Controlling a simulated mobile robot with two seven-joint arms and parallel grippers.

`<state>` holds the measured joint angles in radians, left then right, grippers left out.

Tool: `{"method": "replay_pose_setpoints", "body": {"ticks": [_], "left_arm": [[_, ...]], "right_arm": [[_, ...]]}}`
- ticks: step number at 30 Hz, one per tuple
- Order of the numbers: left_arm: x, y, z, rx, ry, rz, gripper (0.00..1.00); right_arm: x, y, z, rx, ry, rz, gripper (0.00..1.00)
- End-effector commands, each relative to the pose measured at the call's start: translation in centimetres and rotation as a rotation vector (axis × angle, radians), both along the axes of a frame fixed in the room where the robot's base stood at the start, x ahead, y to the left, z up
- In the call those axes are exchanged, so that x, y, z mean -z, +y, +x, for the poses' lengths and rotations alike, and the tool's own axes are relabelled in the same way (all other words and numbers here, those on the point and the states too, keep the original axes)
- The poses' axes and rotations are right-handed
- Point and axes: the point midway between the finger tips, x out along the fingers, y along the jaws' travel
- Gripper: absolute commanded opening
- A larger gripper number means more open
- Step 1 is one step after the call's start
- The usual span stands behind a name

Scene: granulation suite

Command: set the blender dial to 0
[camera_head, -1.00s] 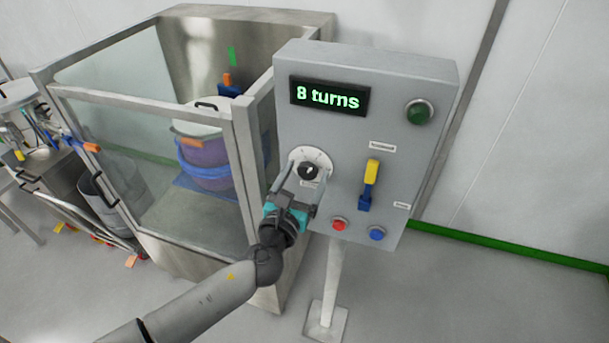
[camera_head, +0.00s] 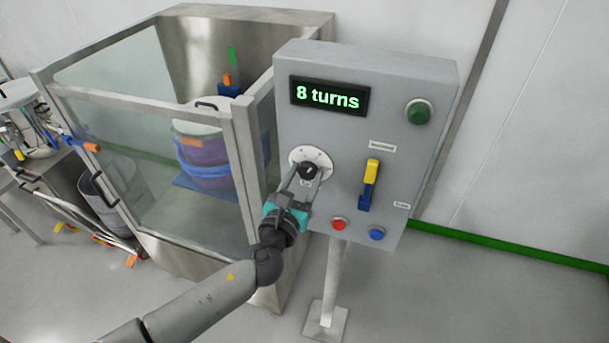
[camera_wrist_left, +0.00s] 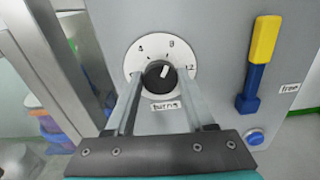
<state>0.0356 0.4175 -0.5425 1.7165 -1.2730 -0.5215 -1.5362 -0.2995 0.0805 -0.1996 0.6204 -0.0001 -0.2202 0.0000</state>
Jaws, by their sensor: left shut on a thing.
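The blender dial (camera_head: 308,171) is a black knob on a white round plate on the grey control panel (camera_head: 343,214). In the left wrist view the dial (camera_wrist_left: 160,76) has a white pointer mark tilted up and slightly right, near the 8; marks 4, 8 and 12 show around it. The display (camera_head: 329,96) reads "8 turns". My left gripper (camera_head: 306,178) is shut on the dial, with a finger on either side of the knob; its fingers (camera_wrist_left: 160,92) partly cover the plate's lower part. My right gripper is not in view.
A yellow-and-blue lever (camera_head: 369,184) is right of the dial. A green button (camera_head: 419,111) is above it; red (camera_head: 339,223) and blue (camera_head: 377,233) buttons are below. A glass-sided enclosure (camera_head: 242,165) with a purple drum (camera_head: 203,151) stands close on the left.

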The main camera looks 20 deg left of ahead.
Motion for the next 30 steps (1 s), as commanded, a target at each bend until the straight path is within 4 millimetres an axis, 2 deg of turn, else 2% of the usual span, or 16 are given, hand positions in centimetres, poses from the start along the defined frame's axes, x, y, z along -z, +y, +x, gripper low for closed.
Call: {"method": "replay_pose_setpoints", "body": {"ticks": [8,14,30], "left_arm": [[0.1,0.0,0.0,0.001,0.001,-0.036,0.0],[0.2,0.0,0.0,0.0,0.006,-0.14,0.0],[0.2,0.1,0.0,0.0,0.022,-0.635,0.0]], "right_arm": [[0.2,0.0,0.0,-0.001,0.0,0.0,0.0],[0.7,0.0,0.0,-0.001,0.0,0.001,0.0],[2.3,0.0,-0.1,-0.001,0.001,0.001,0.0]]}}
